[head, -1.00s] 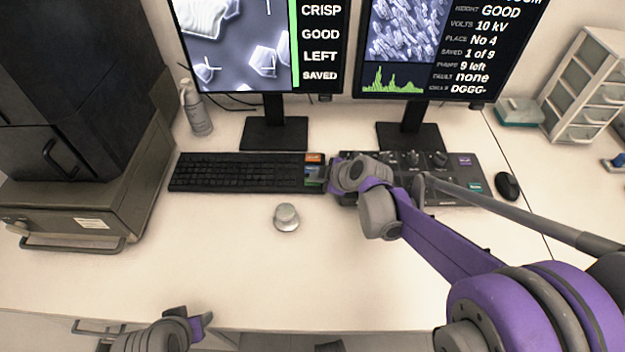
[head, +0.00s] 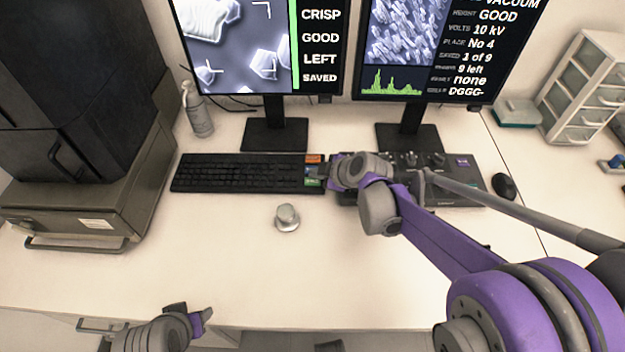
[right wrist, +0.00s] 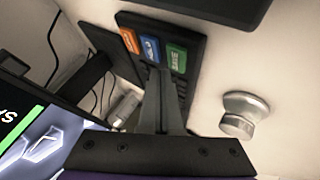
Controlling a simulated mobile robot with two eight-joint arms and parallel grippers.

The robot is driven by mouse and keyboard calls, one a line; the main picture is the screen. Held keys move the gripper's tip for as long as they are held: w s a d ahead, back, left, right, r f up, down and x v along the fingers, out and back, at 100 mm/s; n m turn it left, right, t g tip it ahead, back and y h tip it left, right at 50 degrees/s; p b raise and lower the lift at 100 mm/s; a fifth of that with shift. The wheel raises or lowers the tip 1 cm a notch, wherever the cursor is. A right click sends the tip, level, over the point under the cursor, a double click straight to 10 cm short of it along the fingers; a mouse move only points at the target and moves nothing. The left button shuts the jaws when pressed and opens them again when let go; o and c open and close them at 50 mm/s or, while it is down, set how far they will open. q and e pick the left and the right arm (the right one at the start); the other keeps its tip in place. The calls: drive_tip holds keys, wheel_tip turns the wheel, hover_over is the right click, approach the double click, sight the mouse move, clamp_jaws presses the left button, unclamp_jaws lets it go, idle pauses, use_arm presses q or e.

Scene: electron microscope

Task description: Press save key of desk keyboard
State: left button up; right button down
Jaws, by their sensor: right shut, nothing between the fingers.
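The desk keyboard (head: 245,172) lies black and flat in front of the left monitor. At its right end are an orange key (head: 313,158), a blue key and a green key (head: 313,182). In the right wrist view the green key (right wrist: 176,57) carries lettering that seems to read SAVE, beside the blue key (right wrist: 150,49). My right gripper (right wrist: 157,72) is shut and empty, its tips over or just beside the blue and green keys. Contact cannot be told. In the head view this gripper (head: 322,173) comes from the right. My left gripper (head: 205,315) is low, at the desk's front edge.
A control panel (head: 445,190) with knobs stands right of the keyboard, partly under my right arm. A round metal knob (head: 287,217) sits in front of the keyboard. A mouse (head: 504,186), a bottle (head: 197,110) and two monitors stand around. The front of the desk is clear.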

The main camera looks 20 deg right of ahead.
sight(316, 184)
use_arm(q)
drive_tip(key=r+p, duration=0.3)
drive_tip(key=r, duration=0.1)
drive_tip(key=shift+w+p, duration=0.2)
drive_tip(key=shift+p, duration=0.1)
use_arm(e)
wheel_tip(316, 184, up, 5)
drive_tip(key=shift+f, duration=0.1)
use_arm(q)
wheel_tip(316, 184, up, 7)
drive_tip(key=w+p, duration=0.1)
drive_tip(key=p, duration=0.5)
drive_tip(key=shift+w+t, duration=0.3)
use_arm(e)
drive_tip(key=s+d+r+m+g+h, duration=0.1)
drive_tip(key=s+r+m+h, duration=0.1)
drive_tip(key=s+m, duration=0.5)
drive_tip(key=s+d+r+m+g+h, duration=0.1)
drive_tip(key=s+m, duration=0.6)
drive_tip(key=s, duration=1.2)
wheel_tip(316, 184, up, 2)
drive_tip(key=shift+g+h, duration=0.4)
drive_tip(key=shift+h, duration=0.1)
